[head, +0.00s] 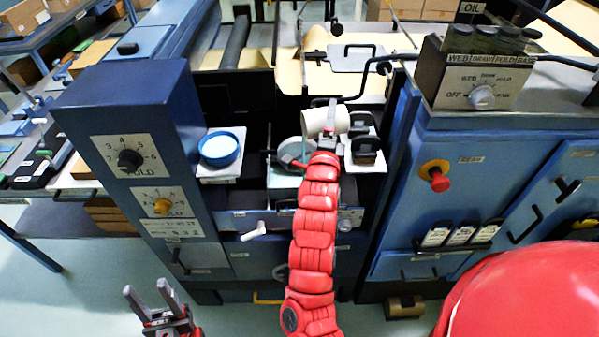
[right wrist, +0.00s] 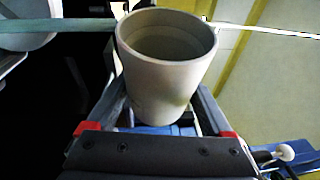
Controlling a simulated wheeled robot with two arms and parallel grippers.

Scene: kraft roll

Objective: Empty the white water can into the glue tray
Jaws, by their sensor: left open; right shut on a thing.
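The white can (head: 324,121) is held in my right gripper (head: 328,142) above the middle of the machine; in the head view it leans well over to one side. In the right wrist view the can (right wrist: 166,85) sits between both fingers, its open mouth towards the camera; I cannot tell whether water is inside. A grey round vessel (head: 290,151) with a teal stick is below and left of the can, over a pale tray-like box (head: 282,183), partly hidden by my right arm. I cannot tell for sure which is the glue tray. My left gripper (head: 150,293) is open and empty, low at front left.
A blue round dish (head: 219,148) stands on a white pad at left. Black-handled blocks (head: 365,150) stand right of the can. A blue knob cabinet (head: 135,150) and a control cabinet with a red button (head: 438,182) flank the gap. A white lever (head: 254,232) sticks out in front.

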